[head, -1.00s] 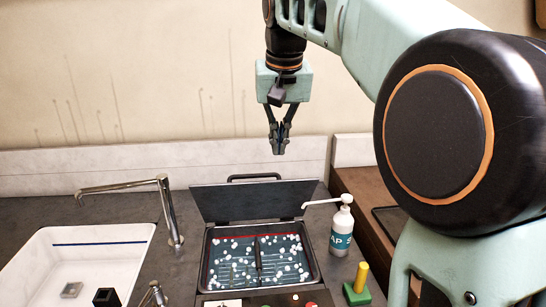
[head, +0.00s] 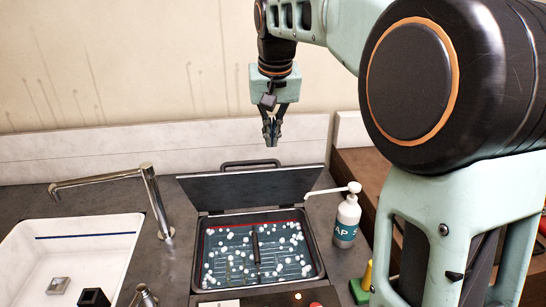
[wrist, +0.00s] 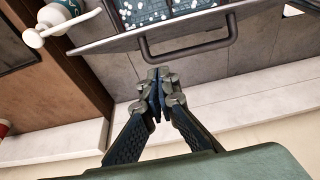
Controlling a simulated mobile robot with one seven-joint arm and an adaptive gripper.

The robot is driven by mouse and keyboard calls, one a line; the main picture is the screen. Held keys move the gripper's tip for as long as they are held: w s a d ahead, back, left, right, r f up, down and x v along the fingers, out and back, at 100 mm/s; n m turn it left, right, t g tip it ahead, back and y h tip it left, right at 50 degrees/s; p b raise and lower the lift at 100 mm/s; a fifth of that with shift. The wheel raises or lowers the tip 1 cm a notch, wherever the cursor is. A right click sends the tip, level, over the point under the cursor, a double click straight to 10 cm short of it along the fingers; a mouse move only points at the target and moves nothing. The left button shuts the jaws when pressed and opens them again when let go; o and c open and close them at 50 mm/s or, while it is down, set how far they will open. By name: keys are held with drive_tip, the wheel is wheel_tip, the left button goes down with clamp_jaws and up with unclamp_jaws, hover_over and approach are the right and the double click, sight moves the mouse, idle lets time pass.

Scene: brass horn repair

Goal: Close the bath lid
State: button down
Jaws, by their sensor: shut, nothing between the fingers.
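The bath (head: 208,270) is a dark rectangular basin set in the counter, holding bluish liquid with many white bubbles. Its dark lid (head: 250,187) stands open, tilted up at the back edge. A dark bar handle (head: 250,163) runs along the lid's top edge. My gripper (head: 271,143) is shut and empty, pointing down above and behind the lid in the head view. In the wrist view, my gripper (wrist: 158,78) has its fingertips together, apart from the handle (wrist: 188,50). The lid's edge (wrist: 110,40) and the bubbly bath liquid (wrist: 150,10) show beyond it.
A soap pump bottle (head: 347,220) stands right of the bath, its spout reaching toward the lid. A tap (head: 158,205) and white sink (head: 130,235) are at the left. A green and yellow object (head: 364,283) is at the front right. A white splashback (head: 80,155) runs behind.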

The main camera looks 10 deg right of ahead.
sight(273, 170)
drive_tip(key=s+f, duration=0.2)
drive_tip(key=f, duration=0.1)
drive_tip(key=shift+s, duration=0.1)
drive_tip(key=shift+s+f, duration=0.35)
drive_tip(key=shift+f, duration=0.1)
